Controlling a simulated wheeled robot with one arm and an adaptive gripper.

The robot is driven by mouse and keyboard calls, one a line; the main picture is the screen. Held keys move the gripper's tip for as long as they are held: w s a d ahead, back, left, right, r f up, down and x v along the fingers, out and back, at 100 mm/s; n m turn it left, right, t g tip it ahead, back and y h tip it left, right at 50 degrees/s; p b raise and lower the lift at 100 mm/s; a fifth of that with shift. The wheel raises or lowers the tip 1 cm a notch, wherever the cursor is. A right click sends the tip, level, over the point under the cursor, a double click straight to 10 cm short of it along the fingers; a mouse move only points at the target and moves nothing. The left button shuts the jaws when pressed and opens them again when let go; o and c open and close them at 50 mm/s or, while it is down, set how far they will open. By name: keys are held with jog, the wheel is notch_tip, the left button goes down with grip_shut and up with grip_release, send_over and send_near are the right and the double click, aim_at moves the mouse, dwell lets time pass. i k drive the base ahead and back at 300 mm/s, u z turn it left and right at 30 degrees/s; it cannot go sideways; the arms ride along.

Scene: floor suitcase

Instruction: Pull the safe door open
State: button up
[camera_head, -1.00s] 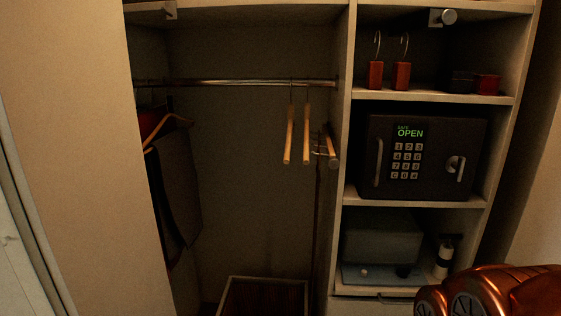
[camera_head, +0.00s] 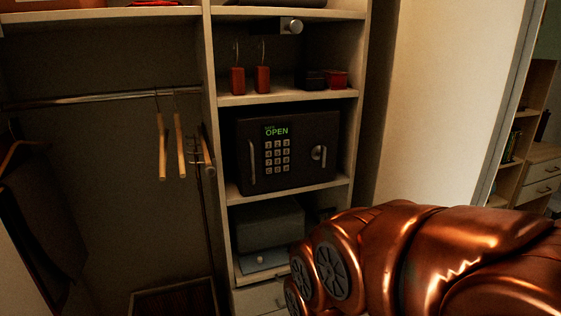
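The black safe (camera_head: 308,172) stands on the middle shelf of the closet's right-hand column, in the head view. Its door (camera_head: 262,181) looks shut. The door has a vertical metal handle (camera_head: 251,154) on the left, a keypad (camera_head: 277,156) with a green "OPEN" display (camera_head: 276,131), and a round silver knob (camera_head: 319,154) on the right. My copper-coloured arm fills the lower right, in front of and below the safe. My gripper is not in view.
Shelves (camera_head: 280,97) frame the safe above and below. A grey box (camera_head: 268,226) sits on the shelf below. Hangers (camera_head: 162,146) hang on the rail to the left. A pale wall (camera_head: 440,110) stands to the right, with a room beyond it.

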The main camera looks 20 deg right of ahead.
aim_at(306, 132)
jog(key=k, duration=0.5)
jog(key=u, duration=1.7)
jog(key=i, duration=0.9)
jog(key=z, duration=1.7)
